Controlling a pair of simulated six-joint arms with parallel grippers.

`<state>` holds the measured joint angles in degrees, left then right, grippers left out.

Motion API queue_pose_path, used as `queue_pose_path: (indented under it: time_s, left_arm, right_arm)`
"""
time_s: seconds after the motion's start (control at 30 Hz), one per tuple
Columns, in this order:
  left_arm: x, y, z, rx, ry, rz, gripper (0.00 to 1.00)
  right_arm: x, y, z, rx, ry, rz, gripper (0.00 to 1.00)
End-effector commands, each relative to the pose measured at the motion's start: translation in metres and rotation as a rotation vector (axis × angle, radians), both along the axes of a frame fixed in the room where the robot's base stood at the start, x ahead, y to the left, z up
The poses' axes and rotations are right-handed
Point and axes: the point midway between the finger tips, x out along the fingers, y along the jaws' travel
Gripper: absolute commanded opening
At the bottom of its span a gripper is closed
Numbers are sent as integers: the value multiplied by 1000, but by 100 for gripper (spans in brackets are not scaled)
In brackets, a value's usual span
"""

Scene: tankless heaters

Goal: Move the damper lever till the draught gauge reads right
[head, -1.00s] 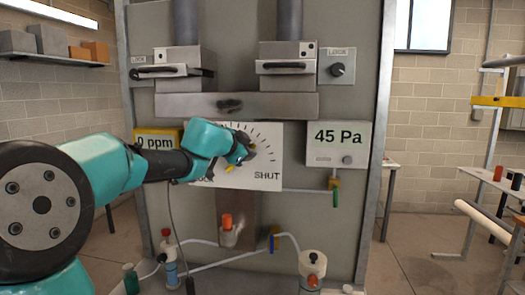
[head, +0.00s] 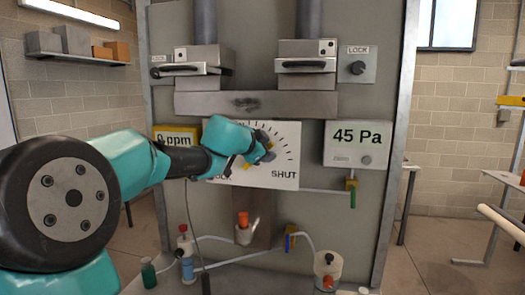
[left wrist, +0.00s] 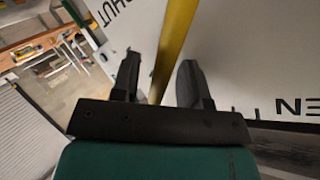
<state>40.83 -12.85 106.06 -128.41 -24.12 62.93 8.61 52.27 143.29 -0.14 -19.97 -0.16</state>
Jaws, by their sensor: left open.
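The draught gauge (head: 358,143) is a pale box at the right of the panel and reads 45 Pa. The white damper dial plate (head: 286,158) has tick marks and the word SHUT at its lower right; my arm covers its left part. My left gripper (head: 262,148) is in front of the plate. In the left wrist view the yellow damper lever (left wrist: 174,42) runs between the two black fingers of my left gripper (left wrist: 160,85). The fingers are open, with a gap visible beside the lever; contact cannot be told. My right gripper is not in view.
A yellow ppm meter (head: 176,137) is partly behind my left arm. Two handled boxes sit above a grey metal bar (head: 290,103). A LOCK knob (head: 357,67) is at the upper right. The space before the gauge is clear.

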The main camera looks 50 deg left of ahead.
Motion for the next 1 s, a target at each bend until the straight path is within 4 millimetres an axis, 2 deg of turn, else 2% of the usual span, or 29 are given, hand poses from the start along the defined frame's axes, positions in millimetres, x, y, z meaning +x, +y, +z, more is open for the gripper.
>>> queue_pose_path:
  time_s: [0.27, 0.8, 1.0]
  left_arm:
    - [-16, -3, 8, 1, -1, 3, 41]
    - [-104, -25, 48, 3, -1, 6, 41]
    - [-131, -32, 60, 2, 0, 5, 41]
  right_arm:
    - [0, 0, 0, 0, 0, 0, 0]
    - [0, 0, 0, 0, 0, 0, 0]
    - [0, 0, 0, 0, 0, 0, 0]
